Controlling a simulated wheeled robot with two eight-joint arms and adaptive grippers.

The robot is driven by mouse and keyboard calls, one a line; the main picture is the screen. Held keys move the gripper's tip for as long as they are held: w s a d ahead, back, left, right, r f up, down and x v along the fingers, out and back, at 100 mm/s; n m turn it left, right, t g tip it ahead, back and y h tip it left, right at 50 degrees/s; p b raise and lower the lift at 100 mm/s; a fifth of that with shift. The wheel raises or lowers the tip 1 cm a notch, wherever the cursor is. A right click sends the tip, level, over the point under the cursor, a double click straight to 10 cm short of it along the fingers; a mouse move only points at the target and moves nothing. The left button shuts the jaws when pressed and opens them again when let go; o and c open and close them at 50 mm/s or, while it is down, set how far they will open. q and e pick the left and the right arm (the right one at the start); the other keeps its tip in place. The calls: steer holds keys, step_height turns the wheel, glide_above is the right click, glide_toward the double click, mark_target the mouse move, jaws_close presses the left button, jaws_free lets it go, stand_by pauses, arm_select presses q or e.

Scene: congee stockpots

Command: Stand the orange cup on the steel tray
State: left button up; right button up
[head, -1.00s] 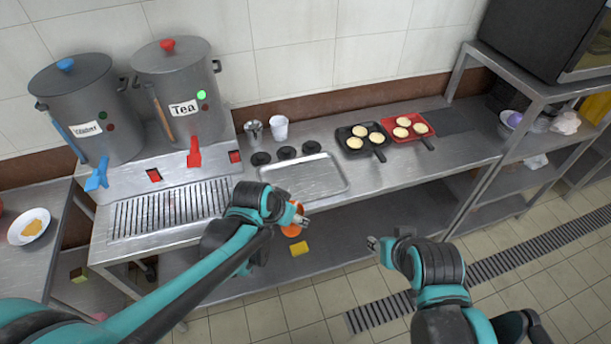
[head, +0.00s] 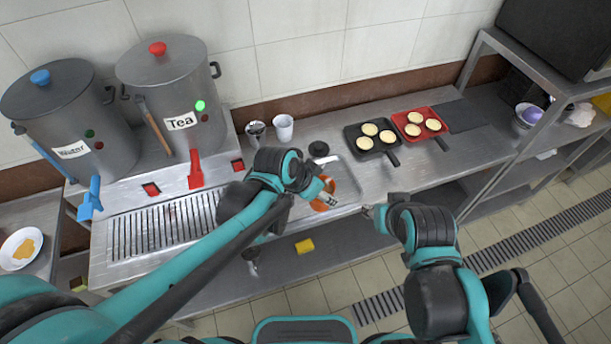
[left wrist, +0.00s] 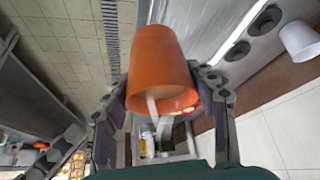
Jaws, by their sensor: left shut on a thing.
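The orange cup (head: 322,196) is in my left gripper (head: 328,196), partly hidden by its fingers in the head view. In the left wrist view the cup (left wrist: 162,62) fills the middle between the two fingers, its rim at the lower side. The steel tray (head: 348,192) lies on the counter; the cup and left gripper appear over its front part, hiding much of it. I cannot tell whether the cup touches the tray. My right gripper (head: 369,210) is near the tray's right front corner, apart from the cup; its opening is unclear.
A white cup (head: 284,128) and a metal cup (head: 256,131) stand behind the tray. A black pan (head: 350,133) and a red pan (head: 443,123) with pale rounds are to the right. The Tea pot (head: 180,90) and water pot (head: 70,120) stand left.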

arm_select(q)
steer(key=shift+w+a+f+b, duration=0.9)
steer(key=shift+w+f, duration=0.85)
steer(key=shift+f, duration=0.05)
steer(key=shift+w+a+f+b, duration=0.85)
steer(key=shift+w+a+f, duration=0.1)
steer(key=shift+w+f, duration=0.9)
steer(key=shift+w+a+f+b, duration=0.9)
steer(key=shift+w+f, duration=0.8)
steer(key=shift+f, duration=0.1)
steer(key=shift+f, duration=0.15)
steer(key=o, duration=1.5)
steer(key=shift+c, duration=0.2)
